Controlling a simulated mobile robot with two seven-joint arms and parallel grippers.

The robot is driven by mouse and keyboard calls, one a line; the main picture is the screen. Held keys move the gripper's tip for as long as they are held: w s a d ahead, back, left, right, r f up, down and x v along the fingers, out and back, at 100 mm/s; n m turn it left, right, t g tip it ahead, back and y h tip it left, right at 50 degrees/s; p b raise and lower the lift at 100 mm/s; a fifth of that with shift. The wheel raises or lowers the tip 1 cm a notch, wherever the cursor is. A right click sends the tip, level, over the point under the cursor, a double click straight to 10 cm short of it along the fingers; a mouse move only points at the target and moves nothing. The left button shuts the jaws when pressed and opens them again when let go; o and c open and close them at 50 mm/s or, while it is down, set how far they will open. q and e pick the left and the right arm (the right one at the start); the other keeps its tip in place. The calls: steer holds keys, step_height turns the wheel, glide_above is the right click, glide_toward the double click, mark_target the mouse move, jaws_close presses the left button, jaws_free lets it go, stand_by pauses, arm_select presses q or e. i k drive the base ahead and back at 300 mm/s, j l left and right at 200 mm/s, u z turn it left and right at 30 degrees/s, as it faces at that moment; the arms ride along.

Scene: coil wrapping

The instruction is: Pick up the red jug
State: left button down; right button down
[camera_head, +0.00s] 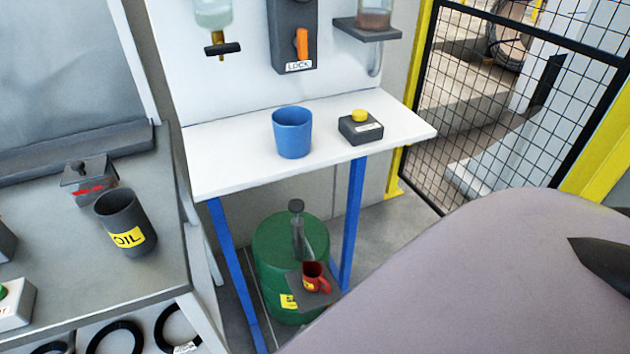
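The red jug (314,279) is small, with a handle on its right side and a yellow mark on its front. It stands upright on a small dark shelf (325,294) at the front of a green drum (278,243), below the white table. A dark grey tap-like part (297,222) rises from the drum just above and behind the jug. Neither of my grippers can be made out in the head view, and nothing touches the jug.
The white table (228,158) on blue legs overhangs the drum and carries a blue cup (292,133) and a yellow-button box (360,127). A grey bench with an OIL container (124,222) is at left. A large smooth mauve-grey shape (480,285) blocks the lower right.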

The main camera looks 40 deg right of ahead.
mark_target(312, 285)
steer(key=z, duration=0.35)
steer(key=l+z, duration=0.15)
steer(key=z, duration=0.25)
steer(key=l+z, duration=0.1)
steer(key=z, duration=0.25)
steer(key=i+j+z, duration=0.1)
steer(key=z, duration=0.5)
